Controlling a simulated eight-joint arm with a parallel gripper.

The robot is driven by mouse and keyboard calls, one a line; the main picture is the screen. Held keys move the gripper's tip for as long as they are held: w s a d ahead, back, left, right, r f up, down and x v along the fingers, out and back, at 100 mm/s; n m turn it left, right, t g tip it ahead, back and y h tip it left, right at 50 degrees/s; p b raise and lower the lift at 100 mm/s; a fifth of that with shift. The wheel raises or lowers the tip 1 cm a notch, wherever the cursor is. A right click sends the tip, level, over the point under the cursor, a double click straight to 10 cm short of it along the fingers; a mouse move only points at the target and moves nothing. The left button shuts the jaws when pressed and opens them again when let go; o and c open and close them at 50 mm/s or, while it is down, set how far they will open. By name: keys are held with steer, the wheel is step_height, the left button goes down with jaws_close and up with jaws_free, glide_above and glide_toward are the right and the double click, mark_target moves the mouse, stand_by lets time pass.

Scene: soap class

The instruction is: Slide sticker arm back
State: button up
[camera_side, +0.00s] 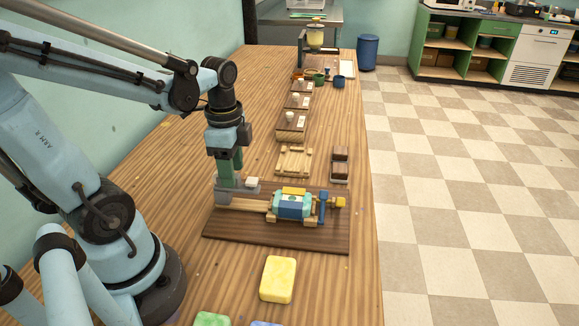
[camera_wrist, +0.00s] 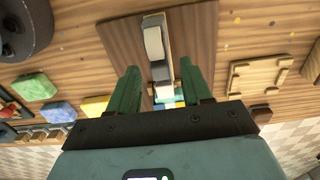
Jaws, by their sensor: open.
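The sticker arm looks to be the grey piece with a white pad (camera_side: 252,182) at the left end of a wooden rail (camera_side: 245,204) on a dark brown board (camera_side: 225,228). A blue, white and green wrapped block (camera_side: 291,206) lies in the holder to its right. My gripper (camera_side: 228,178) points down with green fingers at the grey piece. In the wrist view my gripper (camera_wrist: 158,70) is open, with the grey and white piece (camera_wrist: 155,45) between its fingers and gaps at the sides. Finger contact in the side view cannot be told.
A blue clamp (camera_side: 322,207) and yellow knob (camera_side: 341,202) stand at the board's right end. A yellow soap bar (camera_side: 278,279) lies in front of the board. A pale wooden rack (camera_side: 294,162) and brown blocks (camera_side: 340,163) stand behind it. Bare tabletop lies right of the yellow bar.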

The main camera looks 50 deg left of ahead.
step_height(320, 180, up, 11)
steer(key=shift+r, duration=0.15)
stand_by(0.4)
steer(key=w+d+f+n+t, duration=0.5)
steer(key=d+f+n+t, duration=0.1)
steer(key=d+n+t, duration=0.1)
steer(key=shift+d+n, duration=0.8)
steer(key=shift+n, duration=0.2)
